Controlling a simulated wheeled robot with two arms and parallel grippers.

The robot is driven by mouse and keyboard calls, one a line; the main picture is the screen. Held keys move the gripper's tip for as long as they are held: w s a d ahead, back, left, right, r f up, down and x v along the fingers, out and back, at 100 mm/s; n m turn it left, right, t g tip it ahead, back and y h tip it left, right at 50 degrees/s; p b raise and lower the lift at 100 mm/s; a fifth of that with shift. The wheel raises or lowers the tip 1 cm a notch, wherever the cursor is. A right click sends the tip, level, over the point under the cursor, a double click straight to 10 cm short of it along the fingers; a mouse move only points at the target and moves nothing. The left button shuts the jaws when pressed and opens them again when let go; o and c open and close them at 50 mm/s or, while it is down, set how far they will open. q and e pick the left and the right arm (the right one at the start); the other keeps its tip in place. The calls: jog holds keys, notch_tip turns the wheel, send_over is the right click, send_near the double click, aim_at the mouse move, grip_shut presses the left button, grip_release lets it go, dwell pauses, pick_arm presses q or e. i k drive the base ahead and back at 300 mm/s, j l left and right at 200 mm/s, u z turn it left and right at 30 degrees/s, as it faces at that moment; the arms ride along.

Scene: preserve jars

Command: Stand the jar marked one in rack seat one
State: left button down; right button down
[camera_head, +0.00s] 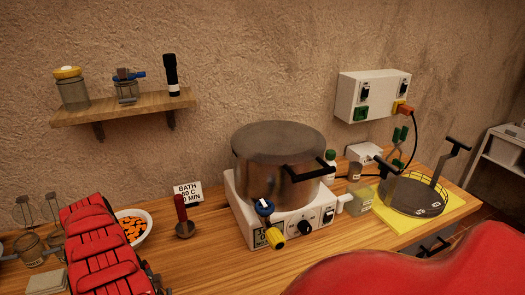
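The rack (415,198) is a dark round wire rack with two upright handles on a yellow mat (440,220) at the right. Small white marks show on its base, too small to read. I cannot read a number on any jar. My red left arm comes in at the lower left; its gripper is not visible. My red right arm covers the lower right. Dark parts (434,246) show just behind it; I cannot tell whether they are my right gripper.
A large steel pot (280,160) stands on a white hotplate (250,225) mid-table. A bowl of orange pieces (133,226), a red-handled tool (183,218) and a sign (188,193) stand to its left. Small jars (357,202) stand between hotplate and rack. A shelf (125,107) hangs above.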

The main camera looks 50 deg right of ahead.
aim_at(420, 189)
jog(key=u, duration=0.45)
jog(key=l+u, duration=0.1)
jog(key=u, duration=0.35)
jog(key=k+u, duration=0.1)
jog(key=u, duration=1.25)
jog(key=k+u, duration=0.1)
jog(key=u, duration=0.85)
jog(key=j+u, duration=0.1)
jog(key=u, duration=0.35)
jog(key=k+j+u, duration=0.1)
jog(key=u, duration=0.3)
jog(key=j+u, duration=0.25)
jog(key=u, duration=0.15)
jog(key=j+z, duration=0.25)
jog(key=j, duration=0.2)
jog(key=k+j+z, duration=0.1)
jog(key=j+z, duration=0.3)
jog(key=z, duration=0.55)
jog(key=j+z, duration=0.1)
jog(key=z, duration=0.5)
jog(key=k+z, duration=0.1)
jog(key=z, duration=0.55)
jog(key=j+z, duration=0.1)
jog(key=z, duration=0.55)
jog(key=k+z, duration=0.15)
jog(key=z, duration=1.1)
jog(key=k+l+z, duration=0.1)
jog(key=z, duration=0.55)
jog(key=l+z, duration=0.1)
jog(key=z, duration=0.55)
